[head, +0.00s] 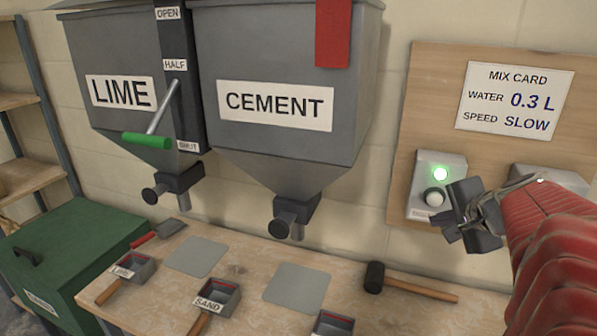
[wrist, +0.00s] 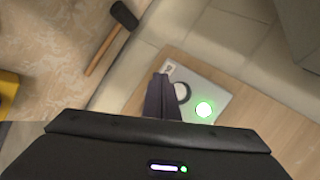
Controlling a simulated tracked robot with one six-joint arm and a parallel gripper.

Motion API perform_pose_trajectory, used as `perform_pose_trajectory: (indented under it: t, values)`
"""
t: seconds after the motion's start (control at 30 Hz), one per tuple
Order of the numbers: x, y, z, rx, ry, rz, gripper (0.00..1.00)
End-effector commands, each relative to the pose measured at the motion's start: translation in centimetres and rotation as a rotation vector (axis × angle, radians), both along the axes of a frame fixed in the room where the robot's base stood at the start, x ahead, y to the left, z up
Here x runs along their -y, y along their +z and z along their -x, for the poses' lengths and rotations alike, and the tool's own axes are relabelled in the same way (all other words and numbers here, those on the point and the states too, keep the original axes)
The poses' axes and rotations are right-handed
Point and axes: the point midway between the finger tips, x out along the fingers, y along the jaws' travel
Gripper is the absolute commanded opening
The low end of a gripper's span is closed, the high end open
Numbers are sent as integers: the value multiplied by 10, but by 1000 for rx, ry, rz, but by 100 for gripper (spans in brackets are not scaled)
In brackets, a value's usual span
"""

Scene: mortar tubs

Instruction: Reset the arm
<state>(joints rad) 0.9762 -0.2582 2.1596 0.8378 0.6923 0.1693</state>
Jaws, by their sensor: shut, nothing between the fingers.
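My gripper (head: 449,226) is at the right in the head view, shut and empty, in front of the lower part of a grey switch box (head: 427,170) on the wooden board. The box has a lit green lamp (head: 440,174) and a pale round knob (head: 434,197) below it. In the wrist view, the shut fingers (wrist: 161,88) point at the box beside the dark-rimmed knob (wrist: 182,92), with the green lamp (wrist: 204,109) to the right. I cannot tell whether the fingertips touch the box. My red-sleeved arm comes in from the right and partly hides a second grey box (head: 549,179).
A mallet (head: 375,277) lies on the bench below. Grey LIME (head: 122,60) and CEMENT (head: 275,75) hoppers hang at left and centre, the lime lever (head: 147,140) low. Scoops, including a SAND scoop (head: 218,296), and a green chest (head: 75,250) stand left. A mix card (head: 514,100) is above.

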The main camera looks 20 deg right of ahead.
Motion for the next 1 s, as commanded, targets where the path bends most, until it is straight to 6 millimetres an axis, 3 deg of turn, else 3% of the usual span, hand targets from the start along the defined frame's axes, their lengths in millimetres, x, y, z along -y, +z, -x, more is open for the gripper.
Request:
perform_pose_trajectory:
  t: [0.23,0.37,0.47,0.7,0.8,1.0]
  values:
    - [-1,-1,0,-2,3,-1,0]
    - [-15,-10,-3,-33,43,-9,0]
    - [-41,-27,-4,-93,111,-23,0]
    - [-127,-79,13,-324,357,-36,0]
    - [-157,-93,24,-407,457,-9,0]
    - [-204,-101,42,-504,654,111,0]
